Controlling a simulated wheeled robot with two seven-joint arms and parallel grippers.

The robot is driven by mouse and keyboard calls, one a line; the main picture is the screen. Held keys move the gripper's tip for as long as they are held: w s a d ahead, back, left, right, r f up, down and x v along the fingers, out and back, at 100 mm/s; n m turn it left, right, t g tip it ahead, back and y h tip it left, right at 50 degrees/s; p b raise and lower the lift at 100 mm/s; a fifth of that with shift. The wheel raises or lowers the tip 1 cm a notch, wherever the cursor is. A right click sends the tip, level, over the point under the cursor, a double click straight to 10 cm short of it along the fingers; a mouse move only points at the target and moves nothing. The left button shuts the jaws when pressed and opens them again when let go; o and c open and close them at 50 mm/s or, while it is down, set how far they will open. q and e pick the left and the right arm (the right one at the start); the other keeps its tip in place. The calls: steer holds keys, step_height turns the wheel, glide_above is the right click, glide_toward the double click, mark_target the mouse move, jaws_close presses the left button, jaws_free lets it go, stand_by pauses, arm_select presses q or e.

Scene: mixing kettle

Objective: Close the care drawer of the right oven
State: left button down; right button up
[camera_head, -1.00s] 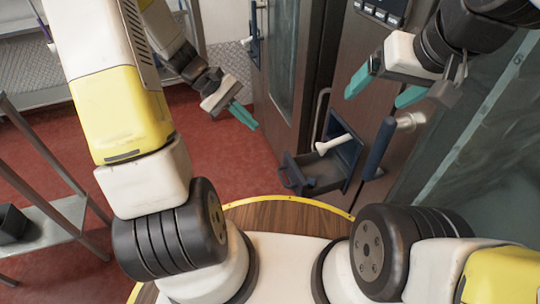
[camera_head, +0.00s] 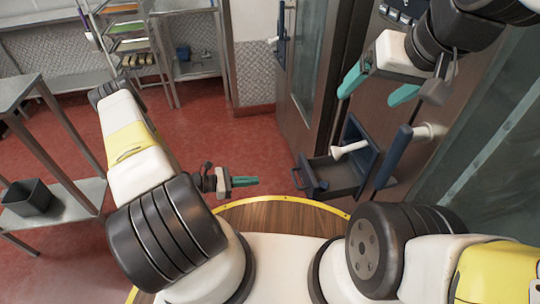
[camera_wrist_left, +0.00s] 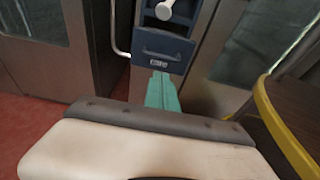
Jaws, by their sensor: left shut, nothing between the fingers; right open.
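The care drawer (camera_head: 335,178) is a dark blue-grey open box, pulled out from the steel oven (camera_head: 355,75) near my base's yellow-edged platform. A white, rod-like piece (camera_head: 348,150) sticks out above it. The left wrist view shows the drawer's blue front (camera_wrist_left: 163,46) with a small label, straight ahead of the fingers. My left gripper (camera_head: 257,181), with teal fingers, is shut and empty, left of the drawer and apart from it, pointing right at it. It also shows in the left wrist view (camera_wrist_left: 161,76). My right gripper (camera_head: 372,92) is open and empty, above the drawer before the oven.
A blue vertical door handle (camera_head: 393,160) stands just right of the drawer. A glass door (camera_head: 490,150) fills the right side. A metal shelf with a dark bin (camera_head: 28,198) is at left, and racks stand at the back. The red floor (camera_head: 240,140) left of the drawer is clear.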

arm_select(q)
steer(key=x, duration=1.3)
steer(key=shift+d, duration=0.15)
glide_above(330, 180)
steer(key=shift+s+a, duration=0.2)
steer(key=shift+a, duration=0.15)
steer(key=shift+w+d+r, duration=0.1)
steer(key=shift+w+d, duration=0.05)
steer(key=shift+d, duration=0.25)
